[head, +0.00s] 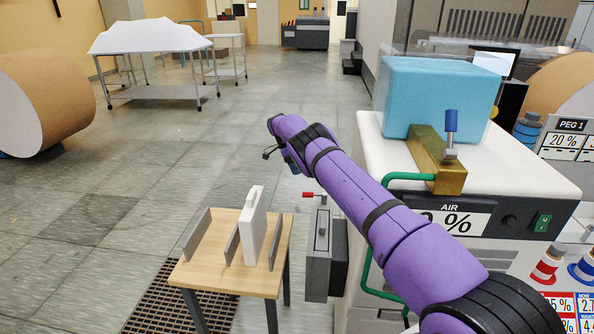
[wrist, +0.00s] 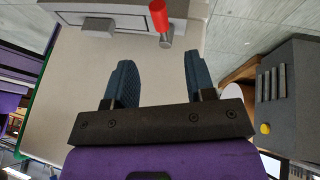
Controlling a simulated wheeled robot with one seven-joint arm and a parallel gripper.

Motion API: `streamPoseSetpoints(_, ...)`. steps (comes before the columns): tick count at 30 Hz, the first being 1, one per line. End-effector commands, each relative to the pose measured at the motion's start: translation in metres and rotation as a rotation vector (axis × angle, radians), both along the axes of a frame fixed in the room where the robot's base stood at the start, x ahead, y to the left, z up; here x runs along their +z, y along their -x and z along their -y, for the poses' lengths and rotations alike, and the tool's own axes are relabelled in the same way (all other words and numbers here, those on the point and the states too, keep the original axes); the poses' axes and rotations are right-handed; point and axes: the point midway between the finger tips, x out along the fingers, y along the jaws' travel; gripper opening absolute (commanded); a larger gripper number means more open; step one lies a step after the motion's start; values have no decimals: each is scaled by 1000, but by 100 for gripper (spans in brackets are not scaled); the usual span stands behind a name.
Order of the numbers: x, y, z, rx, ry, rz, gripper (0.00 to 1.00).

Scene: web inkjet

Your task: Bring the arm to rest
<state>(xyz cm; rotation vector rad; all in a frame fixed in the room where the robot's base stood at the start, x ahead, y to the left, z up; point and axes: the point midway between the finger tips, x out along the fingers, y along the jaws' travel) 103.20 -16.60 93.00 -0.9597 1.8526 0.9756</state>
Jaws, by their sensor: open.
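My purple arm (head: 380,222) reaches from the lower right of the head view up toward the middle, over the gap beside the white machine.
The white machine (head: 375,150) carries a light blue block (head: 437,95) and a brass valve (head: 436,160). A grey box (head: 319,245) with a red-tipped lever stands beside a small wooden table (head: 205,272) holding a white case (head: 253,226). Open floor lies left.

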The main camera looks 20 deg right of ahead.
Motion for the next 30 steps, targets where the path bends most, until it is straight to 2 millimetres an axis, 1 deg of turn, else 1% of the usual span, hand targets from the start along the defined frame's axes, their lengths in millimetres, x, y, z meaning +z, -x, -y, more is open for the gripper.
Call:
streamPoseSetpoints(8,0,0,0,1,-1,0,50)
streamPoseSetpoints(11,10,0,2,8,-10,6,50)
streamPoseSetpoints(14,36,-1,6,30,-33,22,50)
streamPoseSetpoints(17,73,1,11,69,-70,43,50)
streamPoseSetpoints(18,89,4,13,89,-88,51,50)
streamPoseSetpoints(20,112,8,16,119,-113,65,50)
streamPoseSetpoints(21,128,11,17,140,-129,74,50)
streamPoseSetpoints(23,150,17,19,174,-153,89,50)
streamPoseSetpoints(24,165,21,19,197,-167,99,50)
streamPoseSetpoints(26,186,29,21,233,-190,112,50)
streamPoseSetpoints(27,200,34,21,257,-204,123,50)
streamPoseSetpoints(30,234,50,21,321,-239,148,50)
